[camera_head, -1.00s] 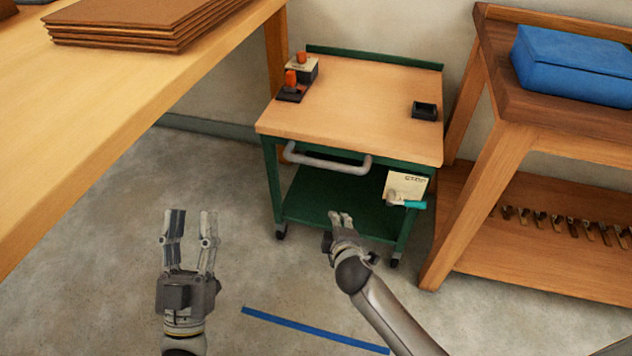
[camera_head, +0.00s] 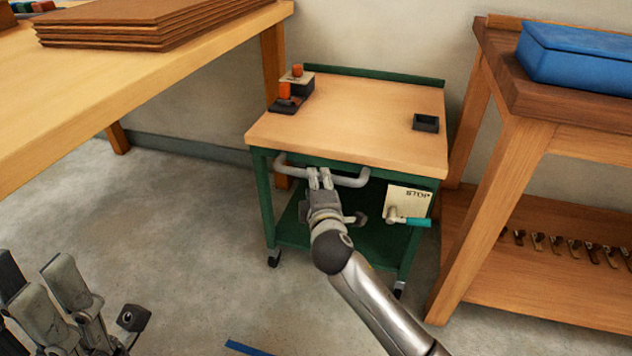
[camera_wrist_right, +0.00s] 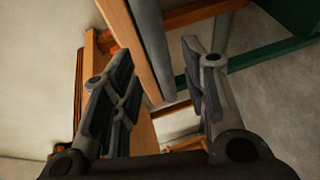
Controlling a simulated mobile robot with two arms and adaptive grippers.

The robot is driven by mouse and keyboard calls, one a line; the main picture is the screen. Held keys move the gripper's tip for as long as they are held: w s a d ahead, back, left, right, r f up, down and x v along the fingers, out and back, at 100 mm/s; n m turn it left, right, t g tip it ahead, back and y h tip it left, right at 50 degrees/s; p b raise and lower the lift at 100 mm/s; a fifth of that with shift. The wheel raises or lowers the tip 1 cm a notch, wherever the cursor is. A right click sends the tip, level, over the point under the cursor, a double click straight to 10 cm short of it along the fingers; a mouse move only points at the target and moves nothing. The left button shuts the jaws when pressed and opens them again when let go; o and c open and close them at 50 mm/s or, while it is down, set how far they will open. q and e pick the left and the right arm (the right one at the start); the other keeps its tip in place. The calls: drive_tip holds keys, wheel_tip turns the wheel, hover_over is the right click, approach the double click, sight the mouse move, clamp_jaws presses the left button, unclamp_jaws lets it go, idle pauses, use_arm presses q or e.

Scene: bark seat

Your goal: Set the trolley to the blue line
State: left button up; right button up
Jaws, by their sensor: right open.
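The trolley (camera_head: 360,115) has a wooden top, a green frame, a lower green shelf and casters. Its grey handle (camera_head: 350,181) runs along the front edge. My right gripper (camera_head: 319,180) is at the handle, with its fingers open. In the right wrist view, the grey handle bar (camera_wrist_right: 150,45) shows between the open fingers (camera_wrist_right: 158,85); whether they touch it I cannot tell. My left gripper (camera_head: 35,272) is open and empty at the lower left. The blue line (camera_head: 246,348) shows only as a short piece at the bottom edge, in front of the trolley.
On the trolley are orange-topped items (camera_head: 290,92) and a small dark tray (camera_head: 426,122). A card (camera_head: 405,200) and a teal-ended lever (camera_head: 415,221) are at its front right. A workbench (camera_head: 150,75) stands left, a wooden shelf (camera_head: 520,215) close on the right. Floor at left is clear.

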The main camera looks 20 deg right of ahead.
drive_tip(key=shift+b+x, duration=0.65)
drive_tip(key=shift+x, duration=1.6)
clamp_jaws()
